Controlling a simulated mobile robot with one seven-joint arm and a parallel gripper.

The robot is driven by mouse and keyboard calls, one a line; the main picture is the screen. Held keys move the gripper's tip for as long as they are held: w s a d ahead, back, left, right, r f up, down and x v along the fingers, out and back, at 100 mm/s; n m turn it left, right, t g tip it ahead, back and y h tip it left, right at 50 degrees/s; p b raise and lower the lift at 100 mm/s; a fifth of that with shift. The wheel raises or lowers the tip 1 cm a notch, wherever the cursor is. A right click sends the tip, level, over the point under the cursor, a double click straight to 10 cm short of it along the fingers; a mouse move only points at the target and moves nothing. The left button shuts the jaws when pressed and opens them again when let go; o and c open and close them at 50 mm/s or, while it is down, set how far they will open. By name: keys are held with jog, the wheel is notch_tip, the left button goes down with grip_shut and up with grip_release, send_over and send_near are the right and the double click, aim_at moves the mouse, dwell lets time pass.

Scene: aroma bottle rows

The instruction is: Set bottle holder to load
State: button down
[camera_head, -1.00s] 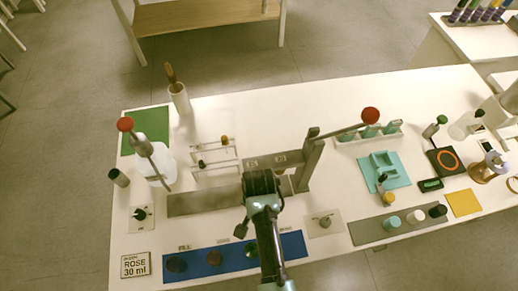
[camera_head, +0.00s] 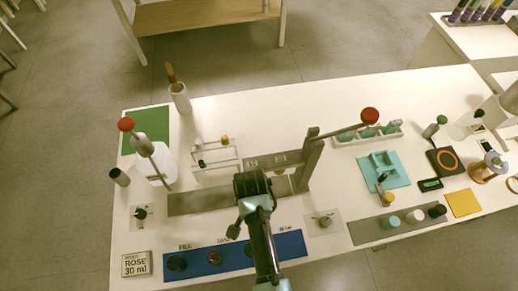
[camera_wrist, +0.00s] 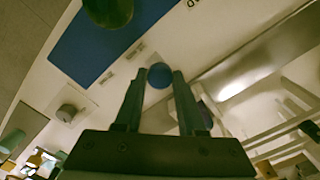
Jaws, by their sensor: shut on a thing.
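My gripper (camera_head: 250,184) is over the front of the white table, above the grey metal strip. In the wrist view, its two fingers (camera_wrist: 161,80) are shut on a round blue knob (camera_wrist: 159,75), seen between the fingertips. The head view hides this knob behind the gripper. The knob appears to belong to the bottle holder, but what it joins to is hidden. Small labels, one reading FILL (camera_head: 185,246), run along the back edge of the blue panel (camera_head: 195,268). The panel also shows in the wrist view (camera_wrist: 85,50).
A metal press with a red-knobbed lever (camera_head: 369,116) stands right of my gripper. A white bottle with a red-topped pump (camera_head: 153,163) stands to the left. Clear racks (camera_head: 217,155) stand behind the grey strip (camera_head: 200,202). Dark round pieces (camera_head: 176,263) sit on the blue panel.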

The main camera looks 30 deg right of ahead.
jog(key=w+a, duration=0.1)
jog(key=a, duration=0.5)
jog(key=w+a, duration=0.1)
jog(key=a, duration=0.2)
jog(key=shift+w+p, duration=0.35)
jog(key=shift+p, duration=0.05)
jog(key=c, duration=0.5)
grip_release()
jog(key=shift+r, duration=0.1)
notch_tip(320, 180, up, 13)
